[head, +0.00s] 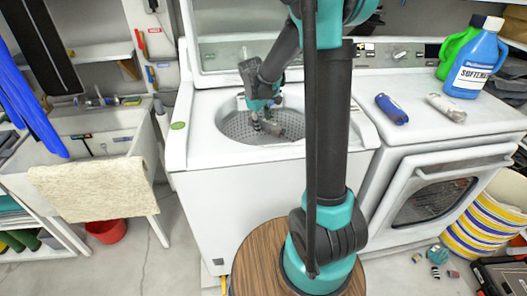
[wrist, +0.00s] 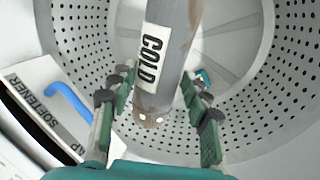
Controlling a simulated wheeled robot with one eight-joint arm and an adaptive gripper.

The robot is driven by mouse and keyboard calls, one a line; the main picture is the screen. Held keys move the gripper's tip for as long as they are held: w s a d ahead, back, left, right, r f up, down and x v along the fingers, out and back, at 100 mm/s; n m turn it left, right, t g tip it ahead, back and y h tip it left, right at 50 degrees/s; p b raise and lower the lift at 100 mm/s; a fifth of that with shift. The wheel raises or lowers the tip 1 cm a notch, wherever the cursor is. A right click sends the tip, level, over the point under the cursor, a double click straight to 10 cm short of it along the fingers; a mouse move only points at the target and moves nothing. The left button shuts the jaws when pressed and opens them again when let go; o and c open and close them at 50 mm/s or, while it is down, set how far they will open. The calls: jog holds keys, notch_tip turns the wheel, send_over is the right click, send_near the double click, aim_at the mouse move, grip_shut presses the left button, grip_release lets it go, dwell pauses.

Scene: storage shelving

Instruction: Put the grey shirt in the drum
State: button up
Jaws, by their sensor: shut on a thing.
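My gripper (head: 268,126) reaches down through the open top of the white washer into its perforated grey drum (head: 238,130). It is shut on a rolled grey, brown-tinged bundle, which I take as the grey shirt (wrist: 178,50), with a white label reading COLD. In the wrist view the fingers of my gripper (wrist: 158,92) press on both sides of the roll. The roll is inside the drum, with the perforated drum wall (wrist: 252,78) around it. I cannot tell whether it touches the drum floor.
A blue roll (head: 392,108) and a pale grey roll (head: 446,107) lie on the dryer top (head: 420,82). A blue softener bottle (head: 476,64) and a green bottle (head: 455,48) stand behind. The raised lid (head: 238,55) is behind the drum. A sink (head: 75,122) is left.

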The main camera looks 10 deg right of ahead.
notch_tip(320, 180, down, 13)
jog(key=shift+f, duration=0.15)
dwell(0.4)
jog(key=shift+f, duration=0.6)
jog(key=o, duration=1.3)
jog(key=shift+c, duration=0.2)
jog(key=shift+r, duration=0.1)
jog(key=v, duration=1.3)
jog(key=shift+w+d+r, duration=0.1)
jog(key=shift+w+d, duration=0.05)
